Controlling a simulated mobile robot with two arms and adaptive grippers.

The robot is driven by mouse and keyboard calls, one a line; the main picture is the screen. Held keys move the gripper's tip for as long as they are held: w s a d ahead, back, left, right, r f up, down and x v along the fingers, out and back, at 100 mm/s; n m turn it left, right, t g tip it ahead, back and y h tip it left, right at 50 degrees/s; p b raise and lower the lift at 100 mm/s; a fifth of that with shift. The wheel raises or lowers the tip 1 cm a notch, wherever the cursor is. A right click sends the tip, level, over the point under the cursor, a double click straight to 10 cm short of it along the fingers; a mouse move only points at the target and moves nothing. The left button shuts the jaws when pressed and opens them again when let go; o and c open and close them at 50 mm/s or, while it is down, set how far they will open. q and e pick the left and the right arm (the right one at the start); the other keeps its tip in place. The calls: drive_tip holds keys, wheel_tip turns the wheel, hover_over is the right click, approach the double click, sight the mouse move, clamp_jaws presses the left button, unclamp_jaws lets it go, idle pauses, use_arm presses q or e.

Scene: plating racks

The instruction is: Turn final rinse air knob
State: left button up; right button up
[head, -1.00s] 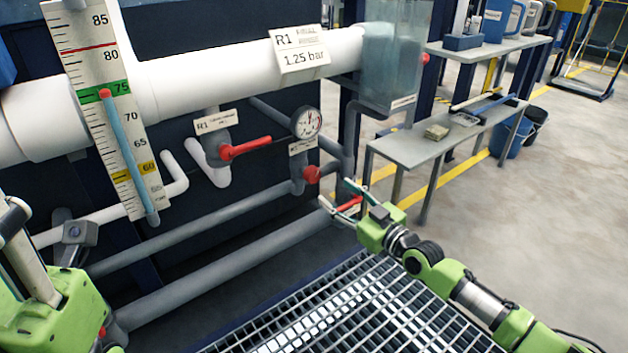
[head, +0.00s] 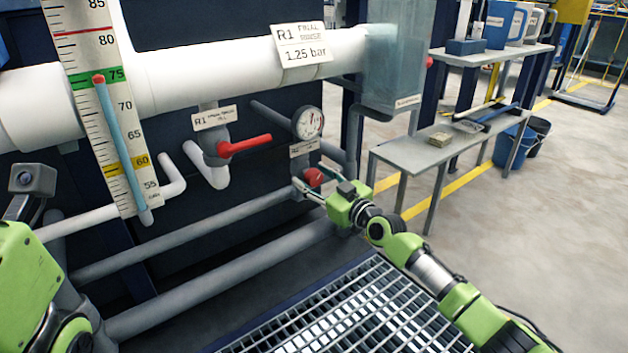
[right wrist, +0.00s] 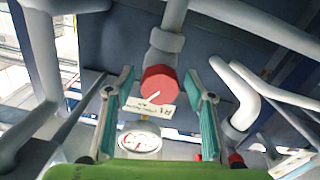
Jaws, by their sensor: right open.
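The red air knob (head: 314,177) sits on a grey vertical pipe below a round pressure gauge (head: 308,122) and a small R1 tag. My right gripper (head: 306,189) is open at the knob in the head view. In the right wrist view the red knob (right wrist: 159,84), with a white pointer line, lies between the two spread teal-padded fingers (right wrist: 160,98), with gaps visible on both sides. The wrist view also shows the gauge (right wrist: 140,138). My left arm shows at the left edge of the head view; its fingers are not visible.
A red lever valve (head: 244,145) is left of the gauge. Above runs a white pipe with an R1 1.25 bar sign (head: 302,45). A thermometer scale (head: 108,100) stands at left. Grey pipes run below the knob, above a floor grating (head: 345,310). A bench (head: 420,150) stands right.

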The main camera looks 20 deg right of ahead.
drive_tip(key=shift+c, duration=0.3)
drive_tip(key=c, duration=1)
drive_tip(key=shift+m, duration=1.2)
drive_tip(key=shift+c, duration=0.2)
drive_tip(key=shift+m, duration=1)
drive_tip(key=o, duration=1.1)
drive_tip(key=shift+s, duration=0.1)
drive_tip(key=v, duration=1.2)
